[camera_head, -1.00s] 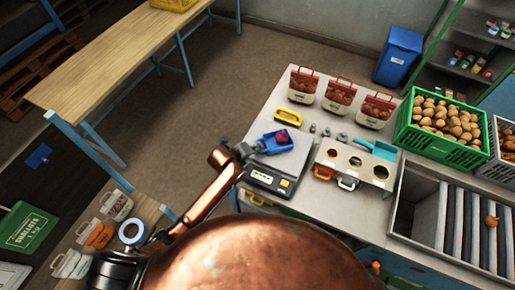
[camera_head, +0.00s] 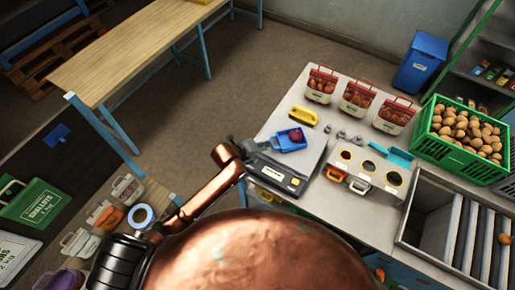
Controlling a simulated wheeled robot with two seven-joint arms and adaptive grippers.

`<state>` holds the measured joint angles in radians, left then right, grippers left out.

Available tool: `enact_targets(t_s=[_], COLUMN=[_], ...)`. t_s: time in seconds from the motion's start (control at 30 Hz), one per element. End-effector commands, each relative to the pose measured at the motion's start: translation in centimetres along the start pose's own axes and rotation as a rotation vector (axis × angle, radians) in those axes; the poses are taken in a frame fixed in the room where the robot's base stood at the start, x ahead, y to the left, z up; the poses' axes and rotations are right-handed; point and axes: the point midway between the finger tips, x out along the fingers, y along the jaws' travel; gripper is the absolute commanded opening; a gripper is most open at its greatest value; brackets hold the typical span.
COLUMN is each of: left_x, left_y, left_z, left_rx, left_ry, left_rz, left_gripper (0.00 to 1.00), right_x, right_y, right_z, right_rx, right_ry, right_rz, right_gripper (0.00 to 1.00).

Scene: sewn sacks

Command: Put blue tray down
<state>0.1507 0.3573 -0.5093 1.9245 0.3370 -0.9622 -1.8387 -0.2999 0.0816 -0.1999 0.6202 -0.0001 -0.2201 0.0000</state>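The blue tray (camera_head: 292,140) holds a dark red onion (camera_head: 296,135) and sits level on top of the grey scale (camera_head: 285,165) on the workbench. My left gripper (camera_head: 256,146) is just left of the tray, at the scale's left edge. A small gap shows between its fingers and the tray. The fingers are small and dark, so their opening is unclear. My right gripper is out of view.
A yellow tray (camera_head: 303,117) lies behind the blue one. Several red-handled containers (camera_head: 358,97) stand at the back. A holder with round holes (camera_head: 368,167), a teal scoop (camera_head: 397,154) and a green potato crate (camera_head: 462,160) are to the right.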

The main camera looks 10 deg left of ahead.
Motion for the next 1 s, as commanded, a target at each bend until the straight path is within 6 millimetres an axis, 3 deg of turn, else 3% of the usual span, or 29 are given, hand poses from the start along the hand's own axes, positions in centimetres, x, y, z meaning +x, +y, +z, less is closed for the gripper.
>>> enact_targets(t_s=[0.2,0.4,0.83,0.93,1.0], left_x=[-4.4,-6.6,-7.0,-6.7,-6.3], left_y=[0.1,0.1,0.2,1.7,3.9], left_z=[-0.1,-0.1,-0.1,-0.2,-0.3], left_rx=[0.005,0.001,-0.01,-0.094,-0.216], left_ry=[0.001,0.001,0.001,-0.009,-0.024], left_rz=[0.001,0.001,0.003,0.021,0.047], left_gripper=[0.15,0.15,0.15,0.15,0.15], right_x=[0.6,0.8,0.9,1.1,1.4], right_y=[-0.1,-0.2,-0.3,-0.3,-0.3], right_z=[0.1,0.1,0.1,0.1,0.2], right_rx=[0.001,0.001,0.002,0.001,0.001], right_ry=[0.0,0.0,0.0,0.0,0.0], right_rz=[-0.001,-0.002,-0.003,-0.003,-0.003], right_gripper=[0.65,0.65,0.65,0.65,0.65])
